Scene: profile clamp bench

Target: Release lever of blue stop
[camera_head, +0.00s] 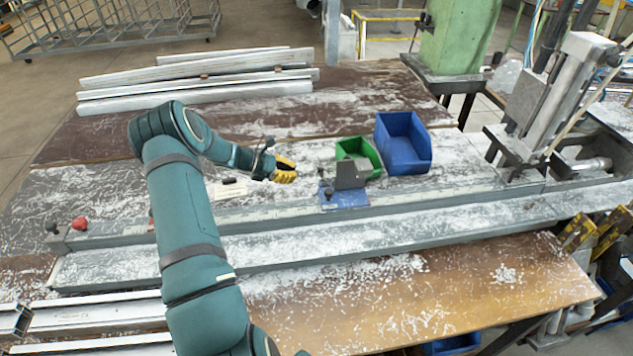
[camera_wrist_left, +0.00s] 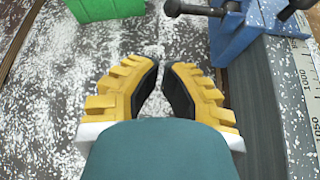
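The blue stop (camera_head: 343,199) sits on the long grey rail in the head view, with a grey plate standing on it. In the left wrist view the blue stop (camera_wrist_left: 232,38) is at the upper right. A black lever (camera_wrist_left: 195,10) with a round knob sticks out from it to the left. A second black handle (camera_wrist_left: 296,8) shows at the top right. My left gripper (camera_head: 291,171) is left of and behind the stop, above the table. Its yellow fingers (camera_wrist_left: 162,68) are slightly apart, with nothing between them. It is apart from the lever. My right gripper is out of view.
A green bin (camera_head: 358,157) and a larger blue bin (camera_head: 403,145) stand behind the stop. The rail (camera_head: 440,196) carries a scale along its edge. Pale profiles (camera_head: 195,93) lie at the back left. A machine (camera_head: 545,110) stands at the right. White shavings cover the table.

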